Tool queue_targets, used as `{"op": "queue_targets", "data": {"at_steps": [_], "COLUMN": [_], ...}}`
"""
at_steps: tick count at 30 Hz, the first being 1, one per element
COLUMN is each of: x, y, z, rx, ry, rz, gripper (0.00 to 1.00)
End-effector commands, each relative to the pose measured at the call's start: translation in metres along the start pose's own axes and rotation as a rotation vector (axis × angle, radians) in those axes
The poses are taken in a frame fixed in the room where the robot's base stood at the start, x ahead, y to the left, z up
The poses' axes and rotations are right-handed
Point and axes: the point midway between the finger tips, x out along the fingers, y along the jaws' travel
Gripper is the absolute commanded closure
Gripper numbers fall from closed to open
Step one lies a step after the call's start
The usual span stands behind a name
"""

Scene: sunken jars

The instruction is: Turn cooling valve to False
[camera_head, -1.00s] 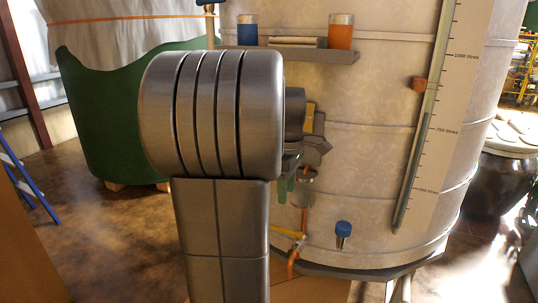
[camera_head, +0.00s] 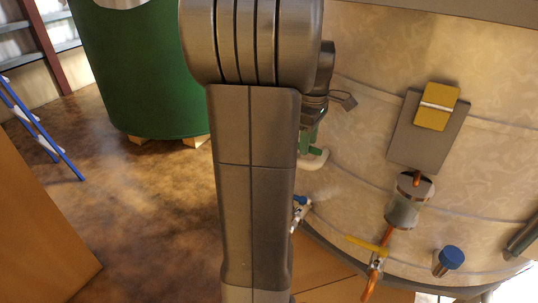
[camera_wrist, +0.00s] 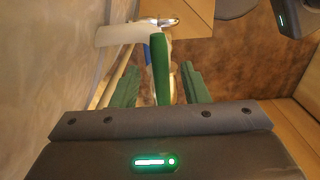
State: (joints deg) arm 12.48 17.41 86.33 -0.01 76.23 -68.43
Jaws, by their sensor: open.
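My gripper (camera_wrist: 160,84) is open in the wrist view, with one green finger on the left and one on the right. An upright green lever (camera_wrist: 160,55) shows between the fingers, apart from both; how deep it lies is hard to tell. In the head view my gripper (camera_head: 310,138) is partly hidden behind my arm, close to the tank wall. A pale curved pipe (camera_head: 316,161) shows just below it. A small blue-handled valve (camera_head: 300,201) sits lower, partly behind my arm. No label shows which valve is the cooling one.
The large pale tank (camera_head: 375,60) fills the right side. It carries a yellow-and-grey panel (camera_head: 437,107), a yellow-handled valve (camera_head: 368,244) on an orange pipe, and a blue cap (camera_head: 451,257). A green vat (camera_head: 145,70) and blue ladder (camera_head: 40,132) stand left. Brown floor between is clear.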

Motion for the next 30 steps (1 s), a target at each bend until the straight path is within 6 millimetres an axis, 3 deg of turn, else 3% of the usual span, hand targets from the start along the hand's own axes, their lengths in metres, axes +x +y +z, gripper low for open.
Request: {"op": "queue_targets", "data": {"at_steps": [30], "x": [0.03], "y": [0.0], "z": [-0.001], "rx": [0.0], "ry": [0.0], "rz": [-0.001], "gripper": [0.59]}}
